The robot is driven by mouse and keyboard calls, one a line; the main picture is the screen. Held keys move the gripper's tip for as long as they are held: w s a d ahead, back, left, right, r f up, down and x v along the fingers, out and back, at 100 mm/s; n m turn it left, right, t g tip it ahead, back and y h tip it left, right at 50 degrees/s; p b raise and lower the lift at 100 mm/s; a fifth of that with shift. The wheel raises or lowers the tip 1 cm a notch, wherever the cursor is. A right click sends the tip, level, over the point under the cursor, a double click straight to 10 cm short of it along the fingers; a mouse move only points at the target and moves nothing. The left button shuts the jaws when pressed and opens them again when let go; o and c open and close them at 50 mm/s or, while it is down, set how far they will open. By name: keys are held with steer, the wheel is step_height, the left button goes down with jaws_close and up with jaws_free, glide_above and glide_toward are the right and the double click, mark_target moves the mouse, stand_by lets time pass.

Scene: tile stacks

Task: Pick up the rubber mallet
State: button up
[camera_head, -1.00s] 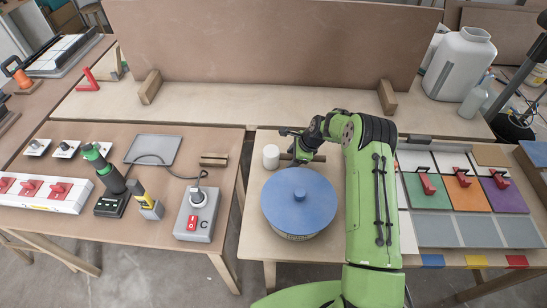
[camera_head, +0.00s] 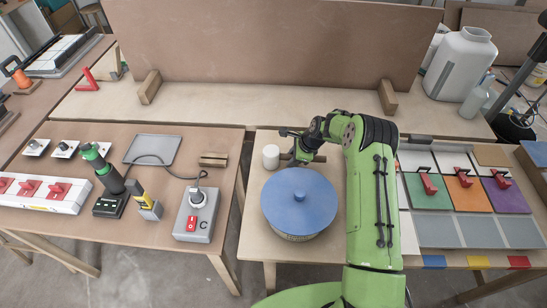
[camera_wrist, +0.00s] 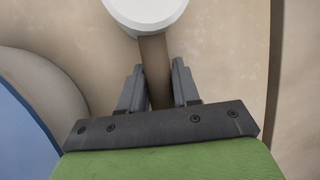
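The rubber mallet has a pale white head (camera_head: 271,157) and a brown wooden handle (camera_wrist: 154,60). It lies at the back left of the right-hand table, behind the blue-lidded pot. In the wrist view its head (camera_wrist: 146,12) is at the top edge and the handle runs down between my fingers.
The round pot with a blue lid (camera_head: 299,198) stands just in front of my gripper. Coloured tiles (camera_head: 470,196) with red handles lie to the right. A tall brown board (camera_head: 270,50) stands behind. A grey switch box (camera_head: 196,215) is on the left table.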

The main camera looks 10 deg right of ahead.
jaws_close()
